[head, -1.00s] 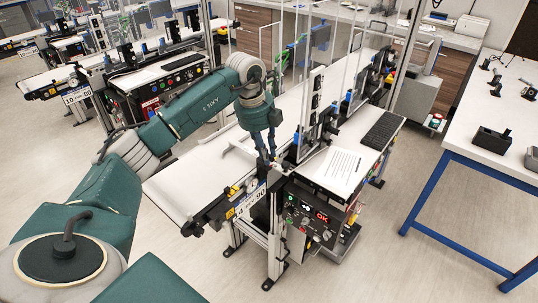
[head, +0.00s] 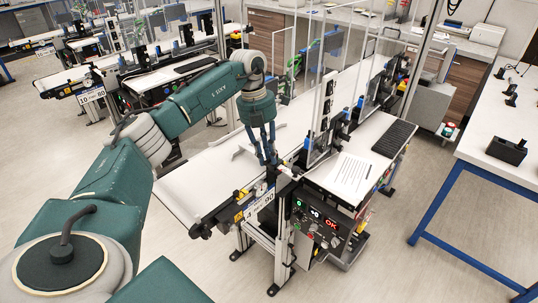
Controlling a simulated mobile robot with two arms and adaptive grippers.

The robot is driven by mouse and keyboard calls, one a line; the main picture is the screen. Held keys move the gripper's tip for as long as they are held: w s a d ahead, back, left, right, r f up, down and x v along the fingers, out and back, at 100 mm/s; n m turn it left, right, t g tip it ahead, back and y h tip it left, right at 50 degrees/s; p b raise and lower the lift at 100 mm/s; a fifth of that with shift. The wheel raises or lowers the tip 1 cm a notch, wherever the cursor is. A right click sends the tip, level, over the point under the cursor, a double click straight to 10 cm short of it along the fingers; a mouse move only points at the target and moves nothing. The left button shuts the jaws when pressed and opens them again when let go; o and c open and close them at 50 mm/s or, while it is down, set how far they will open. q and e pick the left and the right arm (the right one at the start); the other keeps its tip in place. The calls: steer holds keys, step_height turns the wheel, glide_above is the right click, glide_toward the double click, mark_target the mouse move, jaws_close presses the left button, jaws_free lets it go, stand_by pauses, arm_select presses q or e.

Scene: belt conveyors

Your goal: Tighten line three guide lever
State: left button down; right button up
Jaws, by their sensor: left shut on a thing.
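My left gripper (head: 271,162) reaches down from the green arm to the near edge of the closest belt conveyor (head: 188,187). Its fingers are shut on a small part at the guide rail, which looks like the guide lever; the fingers hide most of it, and its angle cannot be told. The fingertips are just above the white number plate (head: 260,203) on the conveyor's front. My right gripper is not in view.
The control box (head: 316,222) with a red "OK" display sits right of the plate. A paper sheet (head: 350,172) and black keyboard (head: 394,138) lie on the side shelf. Clear upright panels stand behind the gripper. A blue-legged table (head: 440,205) is at right, with open floor between.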

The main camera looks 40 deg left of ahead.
arm_select(q)
steer(key=shift+a+m, duration=0.25)
steer(key=shift+m, duration=0.85)
steer(key=shift+g, duration=0.3)
steer(key=c, duration=1.9)
jaws_free()
steer(key=shift+a, duration=0.1)
step_height(320, 180, up, 12)
steer(key=a, duration=0.2)
steer(key=shift+w+a+f, duration=0.1)
steer(key=shift+w+f, duration=0.05)
